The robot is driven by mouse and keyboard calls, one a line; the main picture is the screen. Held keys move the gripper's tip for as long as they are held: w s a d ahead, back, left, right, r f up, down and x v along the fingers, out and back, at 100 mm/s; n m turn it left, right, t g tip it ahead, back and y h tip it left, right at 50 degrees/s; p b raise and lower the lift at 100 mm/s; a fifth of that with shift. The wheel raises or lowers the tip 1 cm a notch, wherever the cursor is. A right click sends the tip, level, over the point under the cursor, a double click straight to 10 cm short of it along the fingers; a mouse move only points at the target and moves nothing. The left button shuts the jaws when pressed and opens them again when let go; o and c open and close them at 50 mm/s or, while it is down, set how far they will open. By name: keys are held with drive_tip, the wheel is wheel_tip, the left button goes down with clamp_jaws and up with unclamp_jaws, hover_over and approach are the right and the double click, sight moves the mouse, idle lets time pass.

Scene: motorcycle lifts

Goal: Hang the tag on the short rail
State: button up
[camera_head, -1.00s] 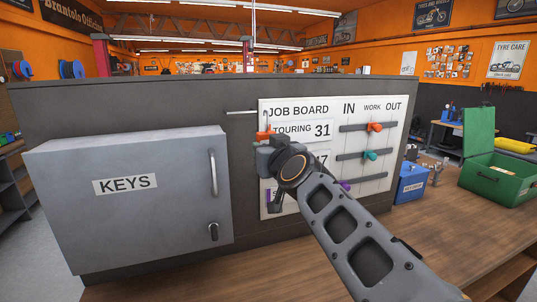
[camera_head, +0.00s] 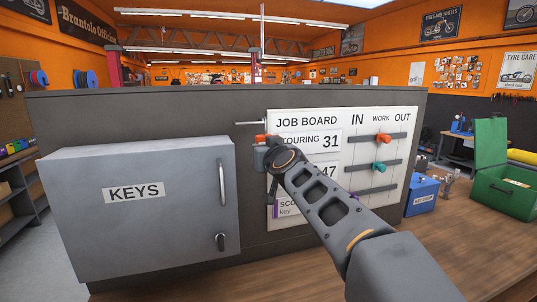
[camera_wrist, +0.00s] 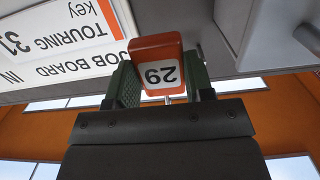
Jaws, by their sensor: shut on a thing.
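My gripper (camera_head: 262,155) is shut on an orange tag (camera_wrist: 155,52) with a white number label that looks like 29, upside down in the wrist view. The tag (camera_head: 263,138) also shows as an orange bit above my gripper in the head view. A short, thin light metal rail (camera_head: 250,123) sticks out at the upper left of the job board (camera_head: 300,119). The tag is just below the rail in the head view; I cannot tell whether they touch. My wrist hides much of the tag and gripper there.
The grey KEYS cabinet (camera_head: 140,210) stands close on the left. The board has longer dark rails (camera_head: 372,166) with orange and teal tags. A blue box (camera_head: 422,195) and an open green case (camera_head: 505,190) stand right on the wooden bench (camera_head: 450,255).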

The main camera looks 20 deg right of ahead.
drive_tip(key=w+f, duration=0.1)
drive_tip(key=w, duration=0.6)
idle(0.5)
drive_tip(key=shift+f, duration=0.1)
drive_tip(key=o, duration=1)
drive_tip(key=shift+c, duration=0.2)
drive_tip(key=shift+s, duration=0.1)
